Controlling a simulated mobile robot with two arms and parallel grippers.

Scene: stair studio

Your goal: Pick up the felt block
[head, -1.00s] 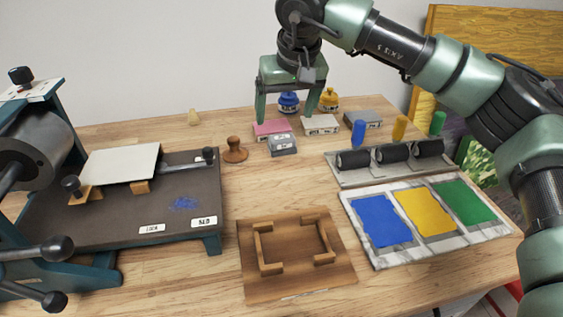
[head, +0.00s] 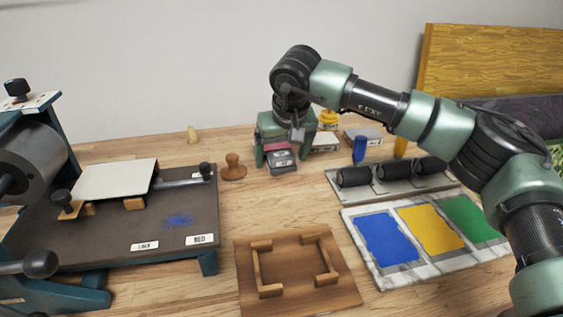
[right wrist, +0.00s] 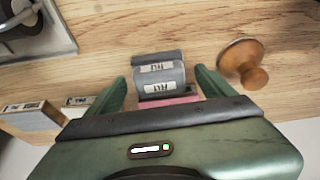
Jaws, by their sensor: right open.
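The felt block (head: 282,161) is a small grey block with white labels that read FELT in the right wrist view (right wrist: 158,78). It stands on the wooden table, in front of a pink block (head: 274,147). My right gripper (head: 280,152) is open and low over the blocks, pointing down. In the right wrist view its two green fingers lie on either side of the grey block, with a gap showing on each side. The pink block's edge (right wrist: 168,101) shows there between the fingers, nearer the palm. My left gripper is not in view.
A wooden knob stamp (head: 233,168) stands close left of the blocks. Other labelled blocks (head: 325,143) are close right. The roller rack (head: 390,178) and ink tray (head: 362,284) lie right. A wooden frame board (head: 345,293) lies in front, a press (head: 120,225) left.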

